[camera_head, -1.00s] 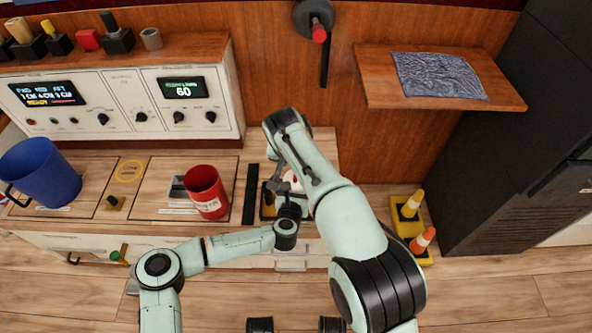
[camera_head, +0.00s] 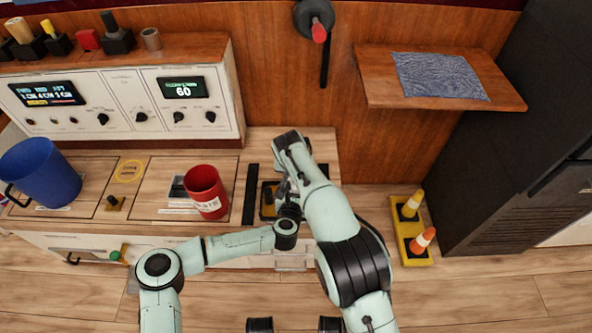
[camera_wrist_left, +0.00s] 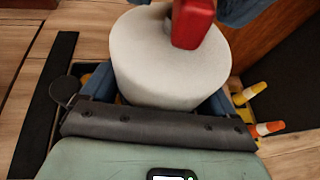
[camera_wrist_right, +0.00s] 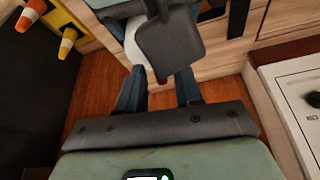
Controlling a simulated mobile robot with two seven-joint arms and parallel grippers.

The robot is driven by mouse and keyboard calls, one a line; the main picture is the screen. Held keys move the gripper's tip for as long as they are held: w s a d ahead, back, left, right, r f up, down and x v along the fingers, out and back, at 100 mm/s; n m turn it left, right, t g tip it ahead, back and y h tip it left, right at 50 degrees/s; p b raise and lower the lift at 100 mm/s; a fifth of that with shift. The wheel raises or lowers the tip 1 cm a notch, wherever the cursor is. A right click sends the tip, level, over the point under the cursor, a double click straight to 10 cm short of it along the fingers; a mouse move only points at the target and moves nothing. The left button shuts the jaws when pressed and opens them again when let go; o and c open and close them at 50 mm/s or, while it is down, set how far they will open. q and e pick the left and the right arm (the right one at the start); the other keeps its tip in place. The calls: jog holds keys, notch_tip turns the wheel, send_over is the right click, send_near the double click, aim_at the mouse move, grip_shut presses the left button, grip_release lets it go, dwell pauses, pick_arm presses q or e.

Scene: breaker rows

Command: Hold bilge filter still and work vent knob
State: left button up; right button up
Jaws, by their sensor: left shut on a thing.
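The bilge filter (camera_wrist_left: 165,65) is a white cylinder standing upright between the blue fingers of my left gripper (camera_wrist_left: 160,92), which is shut on it. The vent knob (camera_wrist_left: 192,24) is red and sits on top of the filter. In the left wrist view, blue fingers of my right gripper show at the top edge on both sides of the knob. In the right wrist view my right gripper (camera_wrist_right: 160,92) has its fingers apart, with a bit of red and white between them. In the head view my arms hide most of the filter.
A red mug (camera_head: 206,190) and a blue mug (camera_head: 40,172) stand on the counter to the left. A black strip (camera_head: 251,195) lies beside the filter's place. A wooden shelf with a blue cloth (camera_head: 438,76) is at right. Small cones (camera_head: 421,240) stand on a yellow base below.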

pick_arm(q)
jog(key=shift+r, duration=0.1)
pick_arm(e)
grip_shut()
jog(key=shift+n, duration=0.3)
jog(key=shift+d+n+y, duration=0.15)
jog(key=shift+n+y, duration=0.35)
jog(key=shift+n, duration=0.4)
jog(key=shift+n+g+y, duration=0.3)
jog(key=shift+n+y, duration=0.4)
jog(key=shift+n, duration=1.2)
jog(key=shift+o, duration=1.3)
grip_release()
